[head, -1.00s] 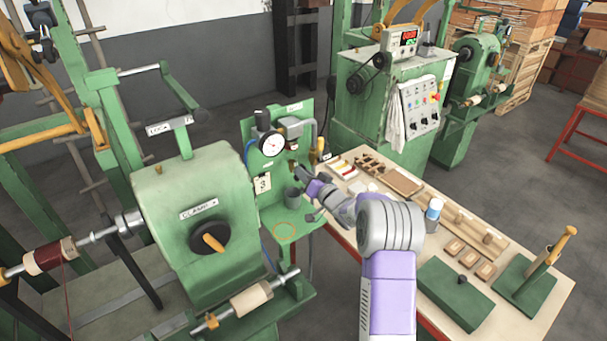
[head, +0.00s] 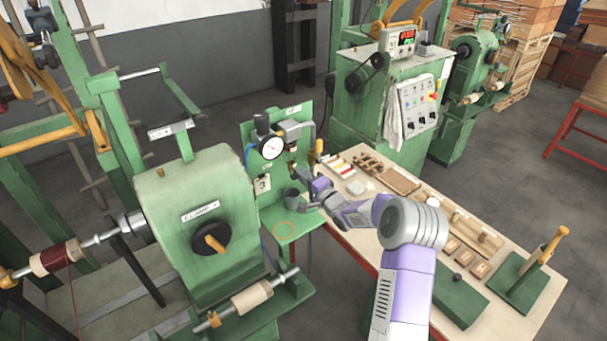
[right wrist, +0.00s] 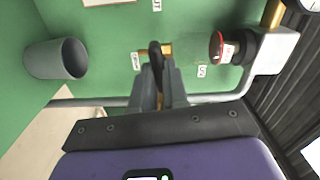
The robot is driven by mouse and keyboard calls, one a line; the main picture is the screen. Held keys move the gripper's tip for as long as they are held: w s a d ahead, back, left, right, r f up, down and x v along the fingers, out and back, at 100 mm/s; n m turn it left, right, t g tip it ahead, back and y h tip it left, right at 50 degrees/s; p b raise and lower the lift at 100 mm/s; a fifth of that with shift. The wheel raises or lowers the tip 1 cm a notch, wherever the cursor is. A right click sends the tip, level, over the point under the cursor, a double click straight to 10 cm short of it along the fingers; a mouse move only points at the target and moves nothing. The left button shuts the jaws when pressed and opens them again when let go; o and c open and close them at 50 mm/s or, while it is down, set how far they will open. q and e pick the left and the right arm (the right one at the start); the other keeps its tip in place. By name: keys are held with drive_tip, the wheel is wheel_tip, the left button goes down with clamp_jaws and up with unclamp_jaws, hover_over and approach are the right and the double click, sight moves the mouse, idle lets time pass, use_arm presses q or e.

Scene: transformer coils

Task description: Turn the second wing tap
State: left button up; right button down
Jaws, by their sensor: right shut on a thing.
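The green panel (head: 279,187) with a round white gauge (head: 271,147) stands behind the coil machine. In the right wrist view, a dark wing tap (right wrist: 154,50) with a brass stem (right wrist: 166,49) sticks out of the green panel. My right gripper (right wrist: 160,86) is shut on this wing tap, its two narrow fingers on either side of the handle. In the head view my right gripper (head: 299,176) reaches the panel below the gauge, and the tap is mostly hidden there. My left gripper is not in view.
A grey cup (right wrist: 55,59) sits left of the tap, also seen in the head view (head: 291,197). A worktable (head: 392,233) with wooden parts stands right of the panel.

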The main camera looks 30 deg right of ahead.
drive_tip(key=shift+m, duration=0.6)
drive_tip(key=shift+f, duration=0.1)
drive_tip(key=c, duration=1.1)
unclamp_jaws()
drive_tip(key=shift+a, duration=0.1)
drive_tip(key=shift+c, duration=0.2)
drive_tip(key=s, duration=0.7)
drive_tip(key=shift+s+d, duration=0.25)
drive_tip(key=shift+d, duration=0.1)
